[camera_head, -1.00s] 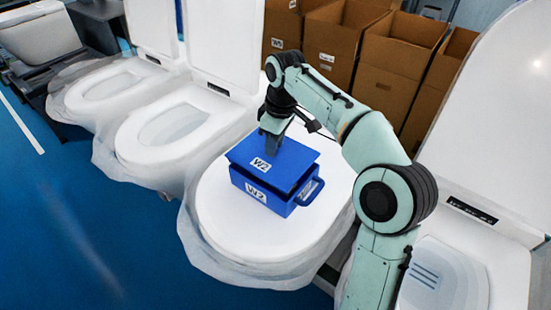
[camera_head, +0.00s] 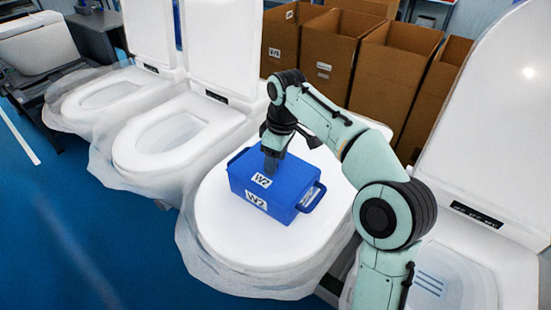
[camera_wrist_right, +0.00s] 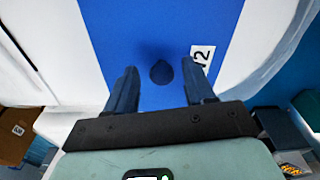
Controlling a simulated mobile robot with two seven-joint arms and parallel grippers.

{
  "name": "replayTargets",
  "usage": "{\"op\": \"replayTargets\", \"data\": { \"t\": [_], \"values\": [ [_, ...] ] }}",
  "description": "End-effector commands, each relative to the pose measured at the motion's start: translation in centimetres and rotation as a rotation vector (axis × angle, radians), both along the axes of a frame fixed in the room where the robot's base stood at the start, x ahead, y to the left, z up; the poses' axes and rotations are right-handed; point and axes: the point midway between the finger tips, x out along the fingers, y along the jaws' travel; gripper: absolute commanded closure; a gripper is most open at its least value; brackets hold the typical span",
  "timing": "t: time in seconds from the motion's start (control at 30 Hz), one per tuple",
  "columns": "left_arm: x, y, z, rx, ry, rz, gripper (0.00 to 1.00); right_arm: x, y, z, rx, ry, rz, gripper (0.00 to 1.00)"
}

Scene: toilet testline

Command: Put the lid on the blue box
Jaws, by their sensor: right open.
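The blue box (camera_head: 253,205) with a white W2 label and a side handle stands on the closed white toilet lid in the middle of the head view. The blue lid (camera_head: 285,174), also labelled W2, lies flat on top of the box. In the right wrist view the lid (camera_wrist_right: 120,40) fills the middle, with a round dark blue knob (camera_wrist_right: 161,71). My right gripper (camera_head: 270,163) is just above the lid. Its two fingers (camera_wrist_right: 160,88) are apart on either side of the knob, not closed on it. My left gripper is not in view.
The box rests on a plastic-wrapped white toilet (camera_head: 225,243). More white toilets (camera_head: 165,140) stand to the left, and another is at the right behind my arm. Several open cardboard boxes (camera_head: 385,70) stand at the back. Blue floor (camera_head: 90,240) is clear at front left.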

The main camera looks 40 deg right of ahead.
Motion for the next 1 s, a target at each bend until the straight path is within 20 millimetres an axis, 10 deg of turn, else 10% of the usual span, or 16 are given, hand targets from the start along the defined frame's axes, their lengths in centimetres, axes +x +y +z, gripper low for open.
{"op": "replayTargets", "data": {
  "t": [0.43,1.0],
  "values": [
    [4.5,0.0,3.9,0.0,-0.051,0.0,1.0,-0.7,-0.5,9.6,-0.001,-0.013,0.0,0.46],
    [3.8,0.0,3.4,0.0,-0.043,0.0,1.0,-1.2,-0.6,11.6,-0.001,-0.003,0.0,0.46]
  ]
}}
